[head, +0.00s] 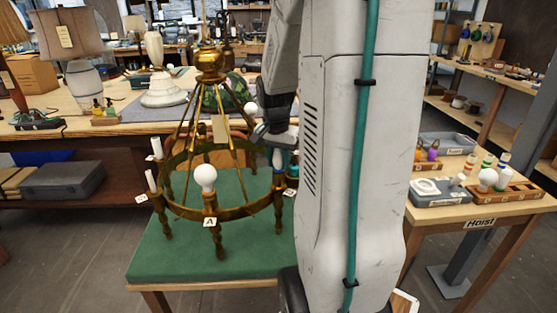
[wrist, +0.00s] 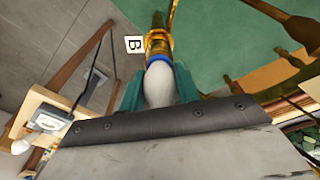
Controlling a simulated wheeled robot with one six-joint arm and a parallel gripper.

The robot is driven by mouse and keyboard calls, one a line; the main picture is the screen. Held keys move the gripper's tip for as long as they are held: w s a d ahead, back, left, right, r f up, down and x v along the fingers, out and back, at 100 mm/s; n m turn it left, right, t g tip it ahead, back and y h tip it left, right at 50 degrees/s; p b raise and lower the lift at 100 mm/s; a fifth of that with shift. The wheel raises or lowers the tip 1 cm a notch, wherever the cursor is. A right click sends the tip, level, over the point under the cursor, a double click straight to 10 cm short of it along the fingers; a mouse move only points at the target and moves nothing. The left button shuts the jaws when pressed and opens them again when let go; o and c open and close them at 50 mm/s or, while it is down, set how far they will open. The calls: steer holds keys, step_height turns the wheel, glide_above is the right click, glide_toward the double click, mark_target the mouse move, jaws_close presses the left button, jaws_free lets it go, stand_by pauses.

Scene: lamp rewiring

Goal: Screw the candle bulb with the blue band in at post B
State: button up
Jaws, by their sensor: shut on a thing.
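The candle bulb with the blue band (wrist: 160,88) is white and sits between the two teal fingers of my gripper (wrist: 158,80), which is shut on it. Its blue band (wrist: 158,58) lies right at the brass top of post B (wrist: 157,40), in line with it. I cannot tell how deep the base sits. The B tag (wrist: 134,44) hangs beside the post. In the head view my gripper (head: 279,140) is over the right side of the brass chandelier (head: 238,211), and the bulb (head: 277,158) shows just above post B (head: 279,212), partly hidden by my arm.
Post A holds a round white bulb (head: 205,178). Posts at the left carry white candle sleeves (head: 151,181). The chandelier stands on a green-topped table (head: 175,262). A side bench at the right holds a wooden tray (head: 520,196) of bulbs and a grey bin (head: 447,143).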

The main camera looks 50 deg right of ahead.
steer(key=m, duration=0.5)
steer(key=shift+m+g, duration=0.4)
steer(key=o, duration=1.1)
steer(key=shift+o, duration=0.2)
steer(key=r, duration=0.5)
steer(key=a+r, duration=0.1)
steer(key=r, duration=0.1)
steer(key=shift+w+r, duration=0.15)
steer(key=shift+r, duration=0.2)
